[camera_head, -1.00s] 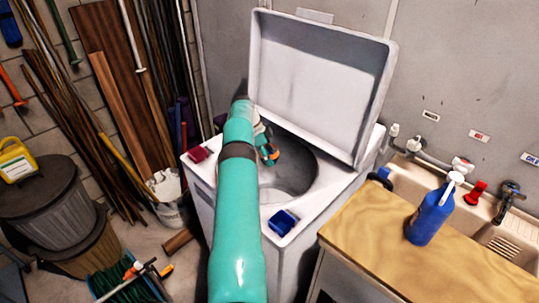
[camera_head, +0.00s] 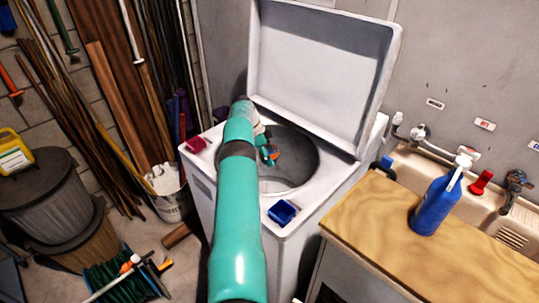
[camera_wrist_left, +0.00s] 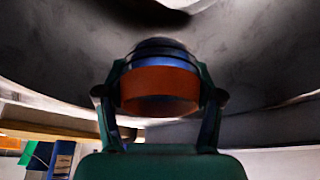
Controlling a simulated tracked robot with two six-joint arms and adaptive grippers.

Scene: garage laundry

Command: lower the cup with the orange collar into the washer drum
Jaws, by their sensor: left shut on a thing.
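The cup with the orange collar (camera_wrist_left: 160,88) is between the fingers of my left gripper (camera_wrist_left: 160,98) in the left wrist view; its body is dark blue. My left gripper (camera_head: 267,150) is shut on it. In the head view, gripper and cup show at the washer drum (camera_head: 298,168) opening, towards its left side, partly hidden by my teal arm. A bit of the orange collar (camera_head: 272,153) shows there. The grey curved drum wall (camera_wrist_left: 45,55) surrounds the cup in the wrist view. I cannot tell whether the cup touches the drum. My right gripper is not in view.
The washer lid (camera_head: 325,75) stands open behind the drum. A red container (camera_head: 195,145) and a blue container (camera_head: 282,212) sit on the washer's rim. A wooden counter (camera_head: 375,225) with a blue bottle (camera_head: 435,207) is at the right, beside a sink (camera_head: 480,200).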

